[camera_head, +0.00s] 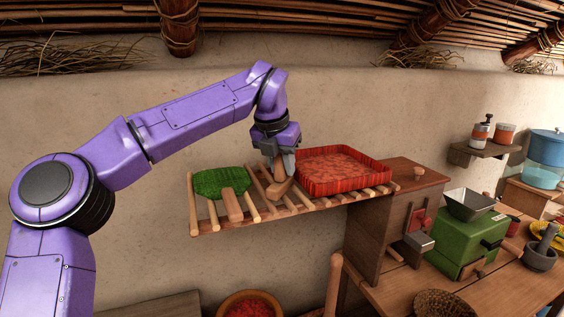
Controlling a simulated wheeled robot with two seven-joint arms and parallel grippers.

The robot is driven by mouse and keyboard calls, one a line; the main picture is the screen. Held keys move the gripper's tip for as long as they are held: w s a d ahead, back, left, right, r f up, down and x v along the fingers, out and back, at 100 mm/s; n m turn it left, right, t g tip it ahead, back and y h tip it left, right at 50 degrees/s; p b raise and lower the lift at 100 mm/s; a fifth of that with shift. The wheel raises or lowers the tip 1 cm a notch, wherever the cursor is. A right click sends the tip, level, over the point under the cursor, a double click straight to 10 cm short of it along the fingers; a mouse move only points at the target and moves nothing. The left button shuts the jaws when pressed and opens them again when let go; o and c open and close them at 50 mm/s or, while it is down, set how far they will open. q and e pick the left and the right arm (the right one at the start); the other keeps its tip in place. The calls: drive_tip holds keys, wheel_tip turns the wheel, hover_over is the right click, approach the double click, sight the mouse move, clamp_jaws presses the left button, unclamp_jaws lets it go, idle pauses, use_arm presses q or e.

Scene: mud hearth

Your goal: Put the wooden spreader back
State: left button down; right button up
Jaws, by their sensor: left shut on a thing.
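My left gripper (281,166) points down over the slatted wooden rack (300,208) on the wall. It is shut on a wooden piece (279,188), which looks like the wooden spreader. The spreader's lower end is at the slats, between a green item on the left and a red tray on the right. I cannot tell whether it rests on the slats. The gripper fingers hide its upper part. My right gripper is not in view.
A wooden cabinet (375,237) and a green grinder (462,238) stand to the right. A red-filled bowl (249,306) is below.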

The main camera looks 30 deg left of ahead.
use_arm(q)
drive_tip(key=shift+w+f, duration=0.1)
drive_tip(key=shift+w, duration=0.05)
drive_tip(key=c, duration=0.8)
unclamp_jaws()
drive_tip(key=shift+d, duration=0.15)
drive_tip(key=shift+c, duration=0.2)
drive_tip(key=v, duration=1.2)
